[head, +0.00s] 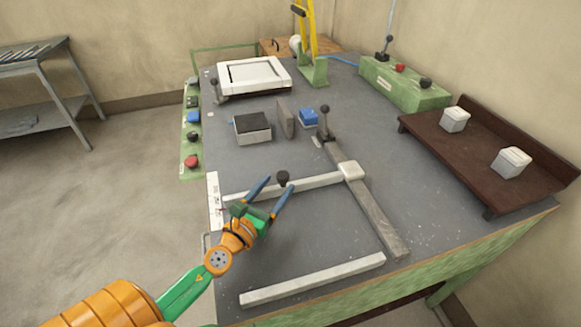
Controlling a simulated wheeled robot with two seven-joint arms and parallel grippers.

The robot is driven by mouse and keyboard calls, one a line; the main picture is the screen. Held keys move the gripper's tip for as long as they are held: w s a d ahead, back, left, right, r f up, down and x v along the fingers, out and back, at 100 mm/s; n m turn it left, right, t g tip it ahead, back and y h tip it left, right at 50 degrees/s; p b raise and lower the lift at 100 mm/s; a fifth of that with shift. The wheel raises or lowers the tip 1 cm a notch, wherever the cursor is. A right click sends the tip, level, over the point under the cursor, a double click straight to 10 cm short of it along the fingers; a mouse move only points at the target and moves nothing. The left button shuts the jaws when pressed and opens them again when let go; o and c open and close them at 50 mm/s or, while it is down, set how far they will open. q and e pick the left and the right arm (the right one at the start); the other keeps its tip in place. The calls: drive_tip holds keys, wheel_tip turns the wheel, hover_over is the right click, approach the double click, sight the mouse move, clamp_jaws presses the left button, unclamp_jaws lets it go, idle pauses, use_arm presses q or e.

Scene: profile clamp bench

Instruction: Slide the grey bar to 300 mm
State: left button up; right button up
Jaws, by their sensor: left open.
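A long grey bar (372,208) lies on the bench, running from a black-knobbed lever (325,122) at its far end toward the front right. A pale bar (318,183) meets it crosswise at a whitish block (349,171). A dark round knob (283,177) stands at the pale bar. My left gripper (278,184) is open, its blue fingers pointing at the knob, one to each side in the picture; I cannot tell whether they touch it. A white scale strip (213,198) lies at the bench's left edge; its marks are too small to read. My right gripper is out of view.
Another pale bar (315,279) lies near the front edge. A brown rack (470,150) with two white blocks is at right. The right front is clear.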

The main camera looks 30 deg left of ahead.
sight(279, 181)
use_arm(q)
drive_tip(key=shift+w+a+r, duration=0.1)
drive_tip(key=shift+w+r, duration=0.1)
drive_tip(key=shift+w, duration=0.25)
drive_tip(key=shift+w+a+r, duration=0.1)
drive_tip(key=shift+w+r, duration=0.1)
drive_tip(key=shift+w, duration=0.2)
drive_tip(key=shift+w+f, duration=0.15)
drive_tip(key=shift+w, duration=0.5)
drive_tip(key=shift+w+f, duration=0.15)
drive_tip(key=shift+w, duration=0.45)
drive_tip(key=shift+s, duration=0.1)
drive_tip(key=shift+s+r, duration=0.1)
drive_tip(key=c, duration=0.3)
clamp_jaws()
